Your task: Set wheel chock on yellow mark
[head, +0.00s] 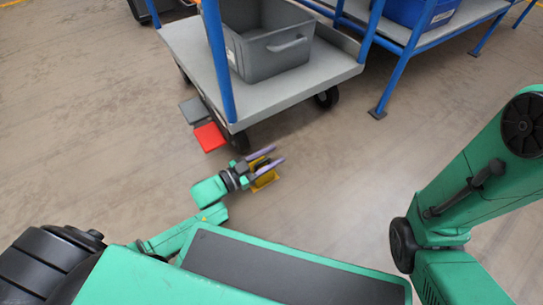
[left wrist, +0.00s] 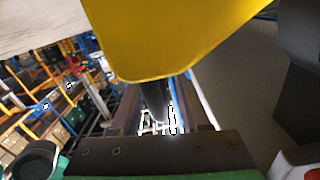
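My left gripper (head: 277,156) is low over the floor in front of the cart's near corner, with its two purple fingers pointing right. A yellow piece, which I take for the wheel chock (head: 265,181), shows between and below the fingers, and the gripper looks shut on it. In the left wrist view the yellow chock (left wrist: 190,35) fills the upper middle, close to the camera, and hides the fingertips. Whether it touches the floor I cannot tell. I cannot make out a separate yellow mark under or beside it. My right gripper is out of view.
A grey cart (head: 270,90) with blue posts and a grey bin (head: 265,45) stands ahead on black wheels (head: 327,97). A red pad (head: 209,137) and a grey pad (head: 194,110) lie beside it. A blue-legged rack (head: 405,50) is at upper right. Floor right of the gripper is clear.

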